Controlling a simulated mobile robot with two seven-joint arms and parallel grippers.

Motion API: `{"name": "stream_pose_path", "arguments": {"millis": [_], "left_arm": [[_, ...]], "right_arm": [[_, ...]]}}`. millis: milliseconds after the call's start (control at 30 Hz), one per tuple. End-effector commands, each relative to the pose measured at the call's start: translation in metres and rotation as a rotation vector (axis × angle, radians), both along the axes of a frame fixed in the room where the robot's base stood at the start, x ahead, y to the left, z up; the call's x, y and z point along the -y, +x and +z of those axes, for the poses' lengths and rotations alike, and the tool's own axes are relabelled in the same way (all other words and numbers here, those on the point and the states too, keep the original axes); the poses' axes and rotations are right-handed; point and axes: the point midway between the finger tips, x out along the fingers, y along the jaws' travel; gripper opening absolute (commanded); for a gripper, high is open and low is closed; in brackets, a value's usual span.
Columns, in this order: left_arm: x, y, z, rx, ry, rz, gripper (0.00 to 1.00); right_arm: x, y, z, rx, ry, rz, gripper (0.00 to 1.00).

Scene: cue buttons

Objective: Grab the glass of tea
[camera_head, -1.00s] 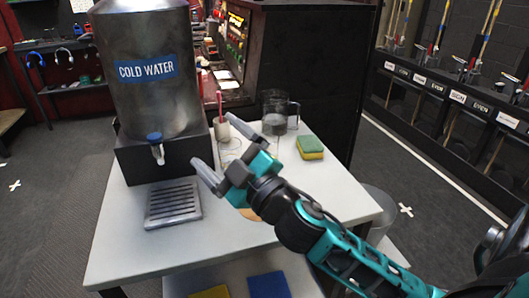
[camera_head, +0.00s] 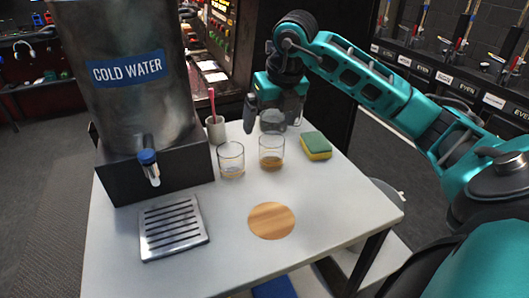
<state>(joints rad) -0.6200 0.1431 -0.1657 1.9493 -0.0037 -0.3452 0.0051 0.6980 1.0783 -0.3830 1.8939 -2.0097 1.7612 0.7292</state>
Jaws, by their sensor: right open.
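Two small clear glasses stand upright on the white table, the left glass (camera_head: 230,160) and the right glass (camera_head: 271,153). Each holds a little brown liquid low down; the right one looks darker. I cannot tell from looks alone which is the tea. A clear glass jug (camera_head: 272,122) stands behind them, partly covered by my right gripper (camera_head: 270,118). That gripper is open and points down at the jug, behind the right glass. Its far finger is hard to make out, and I cannot tell whether it touches the jug. My left gripper is out of view.
A cold water dispenser (camera_head: 130,80) with a blue tap stands at the left, a metal drip tray (camera_head: 172,227) before it. A cup with a pink stick (camera_head: 215,130), a sponge (camera_head: 316,146) and a round wooden coaster (camera_head: 271,220) are on the table (camera_head: 330,210). The front right is clear.

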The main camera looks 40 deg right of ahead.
Motion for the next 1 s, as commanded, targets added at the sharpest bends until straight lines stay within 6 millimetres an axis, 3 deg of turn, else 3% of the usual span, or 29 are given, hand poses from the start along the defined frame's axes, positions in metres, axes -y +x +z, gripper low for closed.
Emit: {"name": "stream_pose_path", "arguments": {"millis": [133, 400, 667, 1000], "left_arm": [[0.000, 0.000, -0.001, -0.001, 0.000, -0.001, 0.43], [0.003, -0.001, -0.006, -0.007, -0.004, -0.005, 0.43], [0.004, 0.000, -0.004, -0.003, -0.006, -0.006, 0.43], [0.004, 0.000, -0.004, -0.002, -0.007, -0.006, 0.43]], "right_arm": [[0.019, -0.003, -0.002, -0.026, -0.057, -0.053, 0.96], [0.023, 0.010, -0.049, -0.028, -0.056, -0.053, 0.96], [0.025, 0.018, -0.071, -0.025, -0.056, -0.051, 0.96], [0.032, 0.032, -0.113, -0.026, -0.055, -0.051, 0.96]]}}
